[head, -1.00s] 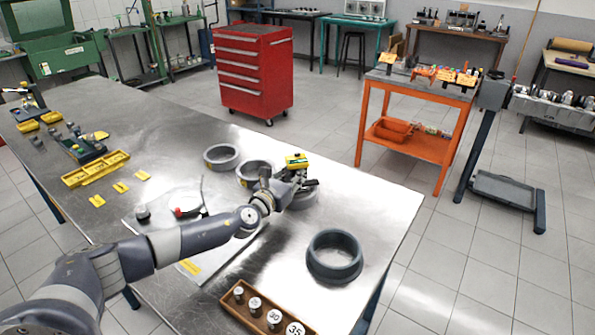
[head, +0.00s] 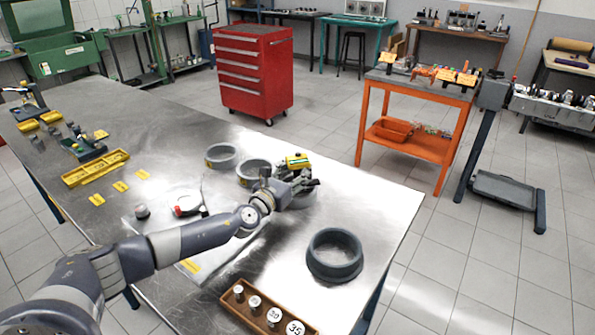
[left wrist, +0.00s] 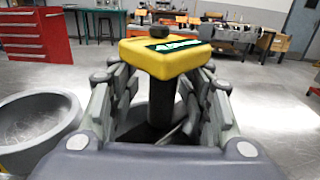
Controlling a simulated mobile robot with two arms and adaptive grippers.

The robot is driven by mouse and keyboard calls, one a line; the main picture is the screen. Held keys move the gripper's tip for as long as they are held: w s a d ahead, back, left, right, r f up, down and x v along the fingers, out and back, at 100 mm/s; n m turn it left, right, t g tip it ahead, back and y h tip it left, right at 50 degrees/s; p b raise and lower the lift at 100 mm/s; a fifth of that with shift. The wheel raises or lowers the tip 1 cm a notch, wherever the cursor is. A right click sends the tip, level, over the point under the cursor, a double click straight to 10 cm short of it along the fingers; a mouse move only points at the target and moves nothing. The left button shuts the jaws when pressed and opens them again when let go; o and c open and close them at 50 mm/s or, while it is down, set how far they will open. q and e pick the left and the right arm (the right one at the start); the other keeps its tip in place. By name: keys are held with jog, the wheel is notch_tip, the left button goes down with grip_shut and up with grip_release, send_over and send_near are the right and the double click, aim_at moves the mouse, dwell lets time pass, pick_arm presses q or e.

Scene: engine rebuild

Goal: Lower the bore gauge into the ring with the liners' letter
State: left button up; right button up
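The bore gauge (head: 297,161) has a yellow head with a green label and a dark stem, which also shows close up in the left wrist view (left wrist: 165,52). My left gripper (head: 293,186) has its fingers closed around the stem, below the yellow head. It holds the gauge upright over a grey ring (head: 306,201) that the gripper partly hides. The gauge's lower end is hidden, so I cannot tell how deep it is. Two more grey rings, a left one (head: 221,157) and a middle one (head: 248,180), have yellow tags, their letters unreadable. My right gripper is out of view.
A larger dark ring (head: 335,262) stands near the table's right edge. A wooden tray (head: 232,304) of numbered pieces lies at the front. A white-faced dial (head: 187,203) lies on a light sheet beside my arm. Yellow trays (head: 92,170) are at the left.

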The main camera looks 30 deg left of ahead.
pick_arm(q)
jog(key=shift+s+f, duration=0.15)
jog(key=s, duration=0.7)
jog(key=s+a, duration=0.1)
jog(key=s, duration=0.3)
jog(key=shift+s, duration=0.35)
jog(key=shift+d, duration=0.1)
